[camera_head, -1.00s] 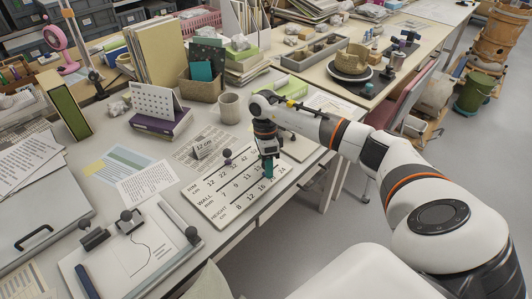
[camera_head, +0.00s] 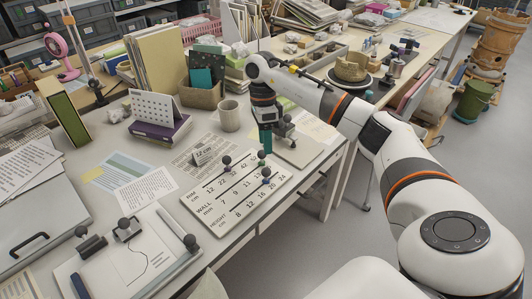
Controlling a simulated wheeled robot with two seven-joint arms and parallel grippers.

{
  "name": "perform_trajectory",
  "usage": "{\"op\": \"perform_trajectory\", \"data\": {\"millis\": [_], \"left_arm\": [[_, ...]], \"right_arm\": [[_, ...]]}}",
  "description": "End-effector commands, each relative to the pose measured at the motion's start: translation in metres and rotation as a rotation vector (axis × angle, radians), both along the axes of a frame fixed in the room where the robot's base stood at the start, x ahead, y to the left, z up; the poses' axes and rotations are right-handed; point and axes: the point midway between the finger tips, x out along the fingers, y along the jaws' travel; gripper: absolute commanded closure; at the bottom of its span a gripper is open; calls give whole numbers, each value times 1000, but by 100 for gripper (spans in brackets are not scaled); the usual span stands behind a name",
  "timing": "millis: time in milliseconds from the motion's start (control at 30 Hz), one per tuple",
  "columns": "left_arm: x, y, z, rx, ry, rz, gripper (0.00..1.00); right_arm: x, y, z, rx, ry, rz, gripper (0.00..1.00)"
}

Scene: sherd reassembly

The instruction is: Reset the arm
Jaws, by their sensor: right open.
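My right arm comes in from the right, and its gripper (camera_head: 267,143) points down above the table, just beyond the far right edge of the white number board (camera_head: 218,222). Its teal fingertips are open with nothing seen between them. My left gripper is not in view.
A grey slab with a small stand (camera_head: 298,153) lies right of the gripper. A drawing board with weights (camera_head: 128,228) lies front left. A pot on a turntable (camera_head: 350,68) is at the back.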

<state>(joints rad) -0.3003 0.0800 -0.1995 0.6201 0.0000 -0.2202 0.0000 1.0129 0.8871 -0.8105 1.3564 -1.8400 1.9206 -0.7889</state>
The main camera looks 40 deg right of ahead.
Motion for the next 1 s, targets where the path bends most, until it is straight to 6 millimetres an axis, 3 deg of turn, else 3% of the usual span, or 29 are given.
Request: {"op": "perform_trajectory", "data": {"millis": [200,767,867,967,1000], "left_arm": [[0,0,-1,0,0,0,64],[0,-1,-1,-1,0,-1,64],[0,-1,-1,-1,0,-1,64],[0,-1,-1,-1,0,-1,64],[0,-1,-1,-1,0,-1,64]], "right_arm": [[2,-1,11,0,0,0,54],[3,4,8,13,-6,4,54],[8,28,-3,80,-43,16,54],[14,76,-19,225,-110,22,54],[16,101,-25,306,-143,19,54]]}}
